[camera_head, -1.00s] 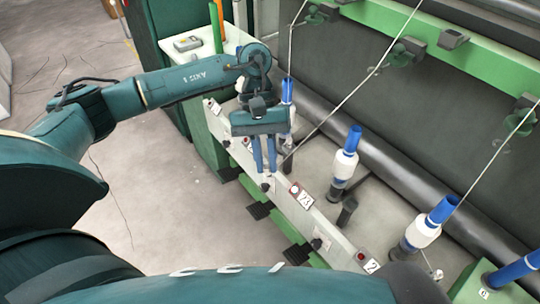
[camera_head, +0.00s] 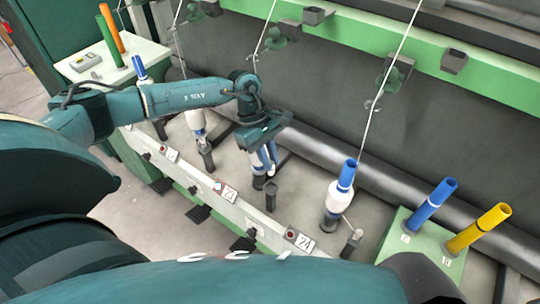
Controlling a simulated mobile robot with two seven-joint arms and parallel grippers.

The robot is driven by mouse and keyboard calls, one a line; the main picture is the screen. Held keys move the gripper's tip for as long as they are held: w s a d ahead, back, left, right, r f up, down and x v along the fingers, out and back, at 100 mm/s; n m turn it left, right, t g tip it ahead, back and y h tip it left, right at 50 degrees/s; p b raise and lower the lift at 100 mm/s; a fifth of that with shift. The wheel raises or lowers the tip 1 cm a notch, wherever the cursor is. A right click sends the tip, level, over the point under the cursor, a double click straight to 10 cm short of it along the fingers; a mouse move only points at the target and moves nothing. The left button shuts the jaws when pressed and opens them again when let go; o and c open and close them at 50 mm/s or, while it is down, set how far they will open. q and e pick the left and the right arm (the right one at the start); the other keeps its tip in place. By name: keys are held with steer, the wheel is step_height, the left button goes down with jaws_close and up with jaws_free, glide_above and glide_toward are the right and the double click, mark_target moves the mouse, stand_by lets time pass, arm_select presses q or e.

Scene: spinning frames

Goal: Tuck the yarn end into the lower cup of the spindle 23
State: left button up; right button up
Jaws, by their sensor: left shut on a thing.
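Spindle 23 (camera_head: 258,184) stands behind the label 23 (camera_head: 230,194). Its upper part is mostly hidden by my left gripper; its dark lower part shows below the fingers. My left gripper (camera_head: 267,170) points down at this spindle with its fingers shut. The yarn (camera_head: 266,35) runs down from the top through the guide to behind my gripper's wrist. The yarn end at the fingertips is too small to make out, and the lower cup is only partly visible. My right gripper is not in view.
Spindle 24 (camera_head: 340,195) with a blue-topped bobbin stands to the right, spindle 22 (camera_head: 195,122) to the left. A green box (camera_head: 400,243) holds blue and yellow tubes. A dark roller runs behind.

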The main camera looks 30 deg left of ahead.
mark_target(269, 174)
arm_select(q)
steer(key=shift+f+b, duration=0.6)
steer(key=shift+f, duration=0.5)
steer(key=shift+f+b, duration=0.45)
steer(key=shift+f, duration=0.3)
steer(key=shift+f+b, duration=0.35)
steer(key=shift+f, duration=0.2)
steer(key=shift+f+b, duration=0.7)
steer(key=shift+f, duration=0.05)
steer(key=shift+f+b, duration=0.3)
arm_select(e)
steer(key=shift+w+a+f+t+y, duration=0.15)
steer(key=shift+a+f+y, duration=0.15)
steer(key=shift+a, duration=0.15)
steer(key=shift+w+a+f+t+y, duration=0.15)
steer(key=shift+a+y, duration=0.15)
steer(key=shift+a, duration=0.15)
arm_select(q)
steer(key=o, duration=0.8)
steer(key=shift+c, duration=0.2)
